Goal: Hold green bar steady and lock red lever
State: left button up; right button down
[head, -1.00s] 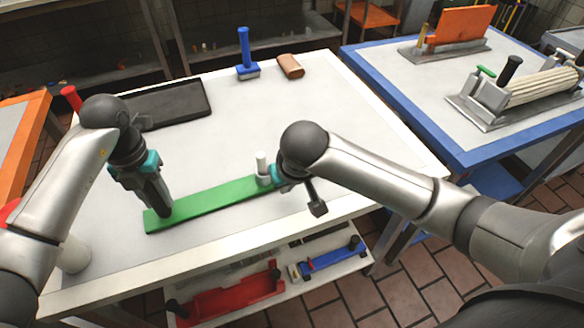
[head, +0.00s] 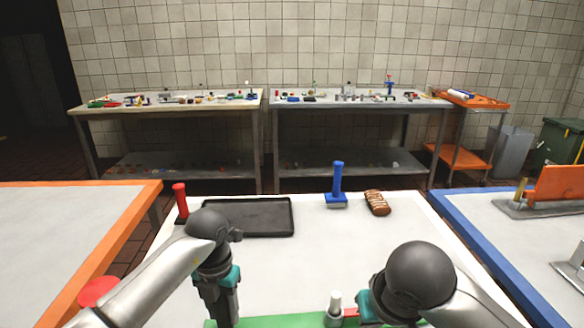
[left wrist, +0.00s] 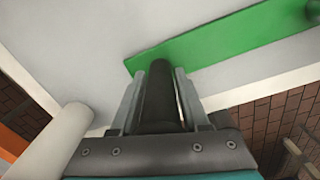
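The green bar (head: 270,322) lies along the table's near edge, mostly below the head view. It also shows in the left wrist view (left wrist: 225,48). My left gripper (left wrist: 157,98) has its fingers on both sides of a black upright handle (left wrist: 158,88) at the bar's left end, closed against it. A white knob (head: 334,303) stands at the bar's right part. A small red piece (head: 350,312), possibly the red lever, shows between the knob and my right gripper (head: 368,308). The right gripper's fingers are hidden.
A black tray (head: 245,232) and a red upright handle (head: 180,198) are at the table's far left. The table's middle is clear. A white cylinder (left wrist: 62,135) is beside the left gripper.

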pick_arm(q)
jog(key=o, duration=0.5)
jog(key=shift+c, duration=0.2)
notch_tip(320, 180, up, 9)
jog(key=p, duration=0.8)
jog(key=o, duration=0.4)
jog(key=shift+c, duration=0.2)
